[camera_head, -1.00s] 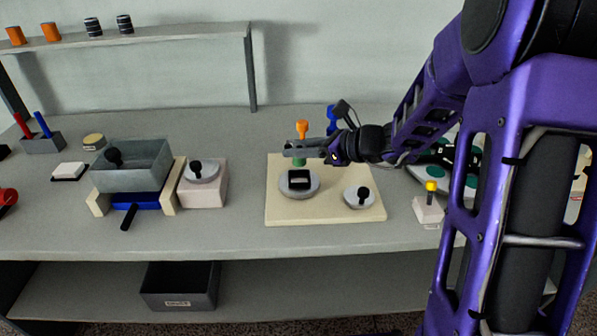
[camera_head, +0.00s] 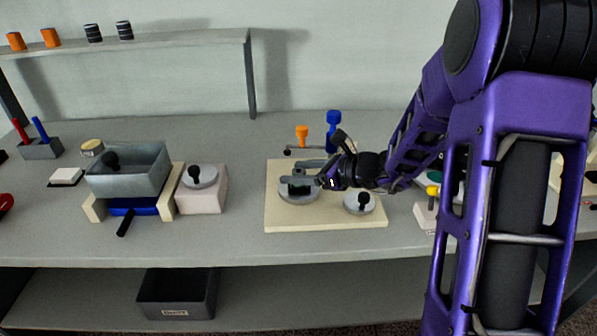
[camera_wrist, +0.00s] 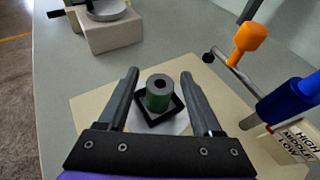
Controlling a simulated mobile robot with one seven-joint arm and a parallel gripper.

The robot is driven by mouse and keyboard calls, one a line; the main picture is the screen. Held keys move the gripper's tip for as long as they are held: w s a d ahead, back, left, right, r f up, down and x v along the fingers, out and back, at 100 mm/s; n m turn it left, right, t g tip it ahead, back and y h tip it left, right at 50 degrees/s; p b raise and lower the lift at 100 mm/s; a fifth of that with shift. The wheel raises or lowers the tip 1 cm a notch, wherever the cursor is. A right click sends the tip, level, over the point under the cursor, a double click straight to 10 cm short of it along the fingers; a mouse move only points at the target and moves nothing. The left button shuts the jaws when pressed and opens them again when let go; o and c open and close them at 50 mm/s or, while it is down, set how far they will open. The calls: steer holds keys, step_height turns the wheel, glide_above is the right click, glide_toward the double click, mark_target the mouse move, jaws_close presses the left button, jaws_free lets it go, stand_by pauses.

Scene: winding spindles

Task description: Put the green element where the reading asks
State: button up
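The green element (camera_wrist: 157,98), a cylinder with a grey top and a centre hole, stands upright in the black square socket (camera_wrist: 176,110) on a round grey disc (camera_wrist: 181,127). The disc (camera_head: 285,193) is on the left of the cream board (camera_head: 325,218). My gripper (camera_wrist: 159,74) is open, one finger on each side of the element, with a gap showing on both sides. In the head view my gripper (camera_head: 301,181) is low over the disc and largely hides the element.
A dial with a black knob (camera_head: 363,198) sits right on the board. An orange-headed lever (camera_wrist: 250,38) and a blue post (camera_wrist: 290,98) with a partly legible label (camera_wrist: 292,143) stand behind. A grey tray (camera_head: 128,178) and knobbed block (camera_head: 202,197) are left. Table front is clear.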

steer(key=shift+r, duration=0.2)
steer(key=shift+s+d+r, duration=0.1)
steer(key=shift+d+r, duration=0.05)
steer(key=shift+d, duration=0.1)
steer(key=p+v, duration=0.2)
steer(key=v, duration=0.9)
steer(key=shift+d, duration=0.2)
steer(key=shift+s, duration=0.1)
